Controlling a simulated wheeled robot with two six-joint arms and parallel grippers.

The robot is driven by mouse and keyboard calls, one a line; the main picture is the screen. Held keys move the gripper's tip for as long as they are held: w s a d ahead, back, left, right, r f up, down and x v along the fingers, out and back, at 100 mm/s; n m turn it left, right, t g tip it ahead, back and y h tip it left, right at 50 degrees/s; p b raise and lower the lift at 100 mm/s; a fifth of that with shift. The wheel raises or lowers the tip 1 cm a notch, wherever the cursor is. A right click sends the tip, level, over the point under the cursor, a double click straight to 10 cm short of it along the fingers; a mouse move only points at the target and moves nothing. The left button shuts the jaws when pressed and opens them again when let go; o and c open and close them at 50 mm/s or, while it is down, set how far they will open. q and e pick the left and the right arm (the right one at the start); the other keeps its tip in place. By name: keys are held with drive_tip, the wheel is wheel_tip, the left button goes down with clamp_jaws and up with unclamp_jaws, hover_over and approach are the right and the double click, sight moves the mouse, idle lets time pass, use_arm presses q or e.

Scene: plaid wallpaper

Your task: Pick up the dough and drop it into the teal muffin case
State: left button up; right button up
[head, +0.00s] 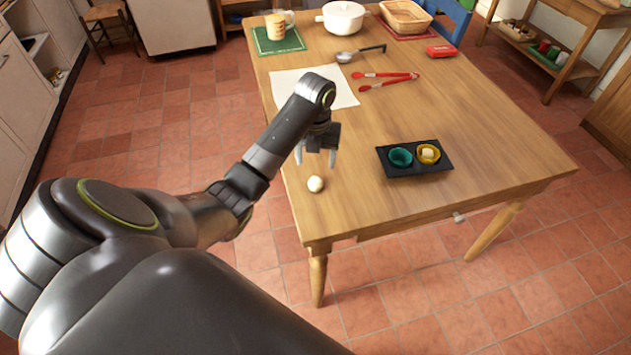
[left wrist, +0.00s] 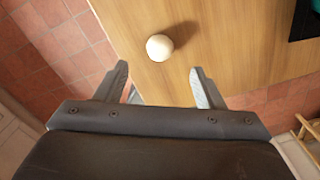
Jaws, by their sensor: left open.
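The dough (head: 315,184) is a small cream ball on the wooden table near its front left edge. It also shows in the left wrist view (left wrist: 159,47), beyond the fingertips and roughly between their lines. My left gripper (head: 315,160) is open and empty above the table, a little behind the dough in the head view; its fingers also show in the left wrist view (left wrist: 158,80). The teal muffin case (head: 401,157) sits in the left part of a black tray (head: 418,171), to the right of the dough. It looks empty. My right gripper is not in view.
A yellow case (head: 428,153) holding a pale lump is beside the teal one. Red tongs (head: 387,79), a white sheet (head: 345,95), a ladle (head: 345,57), a white pot (head: 343,18) and a basket (head: 405,16) lie farther back. The table (head: 480,150) is clear around the tray.

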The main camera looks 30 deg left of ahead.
sight(315, 180)
use_arm(q)
drive_tip(key=shift+f+b, duration=1)
drive_tip(key=shift+f, duration=0.5)
wheel_tip(315, 180, down, 4)
drive_tip(key=shift+s+f+b, duration=0.15)
drive_tip(key=shift+b, duration=0.25)
drive_tip(key=shift+c, duration=0.3)
drive_tip(key=c, duration=1)
